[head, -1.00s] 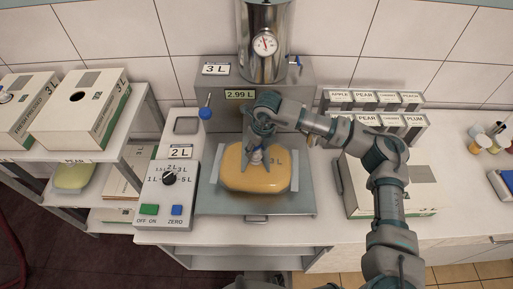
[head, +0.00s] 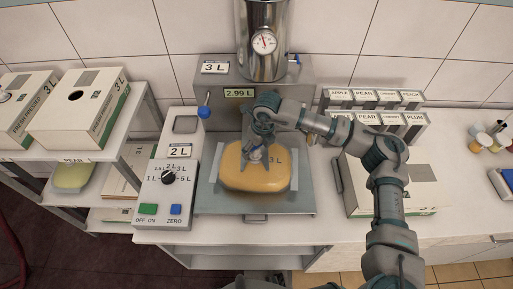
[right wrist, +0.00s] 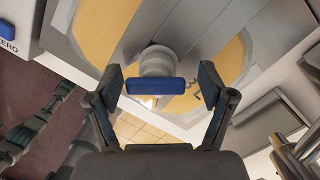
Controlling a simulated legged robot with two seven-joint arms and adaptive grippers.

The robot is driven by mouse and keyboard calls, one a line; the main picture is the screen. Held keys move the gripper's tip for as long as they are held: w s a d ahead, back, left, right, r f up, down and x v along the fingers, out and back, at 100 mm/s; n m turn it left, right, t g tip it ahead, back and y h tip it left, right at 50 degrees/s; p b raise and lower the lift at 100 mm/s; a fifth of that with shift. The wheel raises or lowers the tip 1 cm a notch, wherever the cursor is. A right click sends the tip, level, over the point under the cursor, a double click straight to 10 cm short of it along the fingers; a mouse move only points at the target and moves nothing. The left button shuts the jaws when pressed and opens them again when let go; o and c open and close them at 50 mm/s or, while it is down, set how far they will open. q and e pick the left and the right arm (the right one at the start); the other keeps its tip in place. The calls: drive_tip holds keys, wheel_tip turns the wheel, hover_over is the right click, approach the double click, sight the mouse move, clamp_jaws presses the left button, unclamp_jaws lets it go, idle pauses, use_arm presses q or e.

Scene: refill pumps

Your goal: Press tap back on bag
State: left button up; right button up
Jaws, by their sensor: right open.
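The yellow-orange bag (head: 236,176), marked 3 L, lies flat on the metal platform (head: 240,205) of the filling machine. Its tap (head: 256,154), a pale spout, is near the middle of the bag, partly covered by my right gripper (head: 257,150). In the right wrist view the tap (right wrist: 157,62) has a blue bar (right wrist: 154,86) across it. The open fingers of my right gripper (right wrist: 162,88) stand on either side of that bar, with gaps visible. Whether the tap is fully seated cannot be told. My left gripper is not in view.
The control box (head: 166,188) with dial and buttons stands left of the platform. The steel tank (head: 266,45) rises behind. A white carton (head: 365,200) lies to the right, near labelled boxes (head: 375,96). Shelves with open cartons (head: 82,110) are at left.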

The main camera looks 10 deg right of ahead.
wheel_tip(320, 180, up, 11)
drive_tip(key=s+d, duration=0.1)
wheel_tip(320, 180, up, 7)
drive_tip(key=p, duration=0.4)
hover_over(261, 156)
drive_tip(key=shift+d+f, duration=0.15)
